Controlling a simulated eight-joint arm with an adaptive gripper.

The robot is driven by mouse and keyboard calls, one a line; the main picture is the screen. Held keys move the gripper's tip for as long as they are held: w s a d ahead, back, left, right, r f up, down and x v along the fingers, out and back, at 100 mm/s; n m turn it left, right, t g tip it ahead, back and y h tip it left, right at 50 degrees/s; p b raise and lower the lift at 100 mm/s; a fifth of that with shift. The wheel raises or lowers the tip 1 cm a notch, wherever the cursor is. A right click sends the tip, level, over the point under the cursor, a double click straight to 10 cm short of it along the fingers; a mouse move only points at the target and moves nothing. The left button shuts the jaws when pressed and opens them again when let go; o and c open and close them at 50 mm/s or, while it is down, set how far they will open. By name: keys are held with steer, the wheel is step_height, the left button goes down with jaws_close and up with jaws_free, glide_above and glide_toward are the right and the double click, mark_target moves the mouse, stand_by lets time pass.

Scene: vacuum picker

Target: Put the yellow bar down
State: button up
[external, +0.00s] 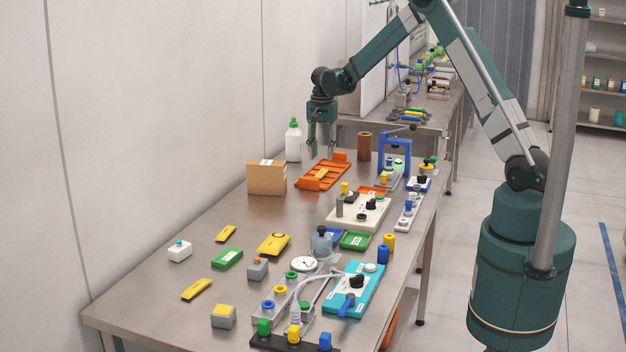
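A yellow bar (322,174) lies in the orange tray (311,184) near the back of the steel table. Two more yellow bars lie flat on the bare table further forward: one on the left (226,233) and one nearer the front (197,289). My gripper (322,153) points down above the orange tray, just over the bar in it. Its two fingers are spread apart, and I see nothing between them. The exact height of the fingertips above the bar is hard to judge.
A cardboard box (267,178) stands left of the tray, and a white bottle (293,141) behind it. A brown cylinder (364,146) and a blue frame (394,149) stand to the right. Several small parts crowd the table's right side. The left middle is mostly clear.

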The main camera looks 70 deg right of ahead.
steer(key=shift+r, duration=2.85)
steer(key=s+a+r+n+t, duration=0.1)
steer(key=s+a+r+n, duration=0.25)
steer(key=a+r, duration=0.45)
steer(key=s+a+r+n+t+h, duration=0.1)
steer(key=s+a+r+n, duration=0.1)
steer(key=s+a+r, duration=0.6)
steer(key=s+a+r+n+t, duration=0.1)
steer(key=a+r+n, duration=0.3)
steer(key=a, duration=0.8)
steer(key=s+a+n+t, duration=0.2)
steer(key=s+a+n, duration=0.2)
steer(key=s+a, duration=0.5)
steer(key=s+a+n+t+y, duration=0.1)
steer(key=s+a+n, duration=0.3)
steer(key=s+a, duration=0.6)
steer(key=s+t, duration=0.1)
steer(key=s, duration=0.4)
steer(key=shift+f, duration=0.35)
